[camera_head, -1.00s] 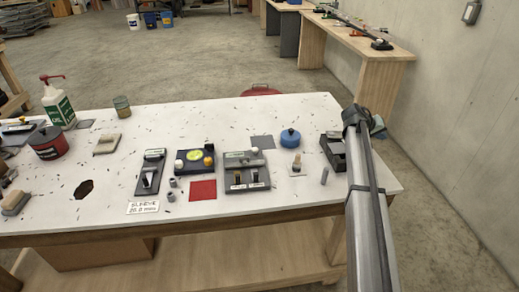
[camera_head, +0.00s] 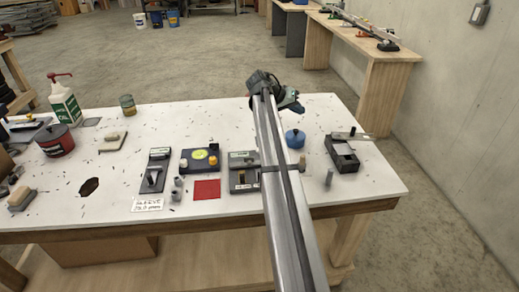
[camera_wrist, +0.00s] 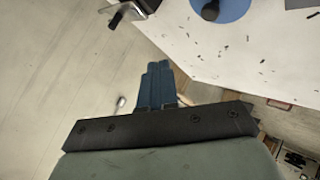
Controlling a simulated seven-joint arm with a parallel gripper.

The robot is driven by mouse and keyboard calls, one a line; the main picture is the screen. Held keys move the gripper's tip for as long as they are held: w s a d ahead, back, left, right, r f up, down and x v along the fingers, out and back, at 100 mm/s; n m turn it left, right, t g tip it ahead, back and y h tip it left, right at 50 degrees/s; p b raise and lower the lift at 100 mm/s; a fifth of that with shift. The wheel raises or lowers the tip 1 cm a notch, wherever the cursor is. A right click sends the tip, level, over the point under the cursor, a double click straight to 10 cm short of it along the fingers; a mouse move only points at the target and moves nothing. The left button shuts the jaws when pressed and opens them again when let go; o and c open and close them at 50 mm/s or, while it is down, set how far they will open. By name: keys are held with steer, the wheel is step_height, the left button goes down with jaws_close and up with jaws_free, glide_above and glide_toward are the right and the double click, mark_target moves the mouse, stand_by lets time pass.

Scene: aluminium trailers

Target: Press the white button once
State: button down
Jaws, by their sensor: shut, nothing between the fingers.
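A small dark box (camera_head: 198,168) with a yellow-green disc on top stands in the middle of the table. A white round button (camera_head: 184,163) sits at its left front and an orange one (camera_head: 212,161) at its right front. My gripper (camera_head: 298,104) is over the far side of the table, to the right of and beyond the box. In the wrist view its blue fingers (camera_wrist: 158,85) are together and empty, with the floor and table edge behind them. The white button does not show in the wrist view.
A switch panel (camera_head: 235,180) is partly hidden by my arm. A blue round container (camera_head: 294,139) stands right of the arm; a dark open box (camera_head: 343,155) is farther right. A red square (camera_head: 207,189) lies in front of the button box. A lever device (camera_head: 154,171) stands left.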

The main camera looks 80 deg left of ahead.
steer(key=m+h, duration=0.1)
steer(key=m, duration=0.1)
glide_above(257, 149)
steer(key=shift+a+g, duration=0.1)
steer(key=shift+g, duration=0.3)
steer(key=shift+f, duration=0.2)
steer(key=shift+f, duration=4.3)
steer(key=shift+f, duration=1.2)
steer(key=shift+r, duration=1.25)
steer(key=shift+r, duration=0.1)
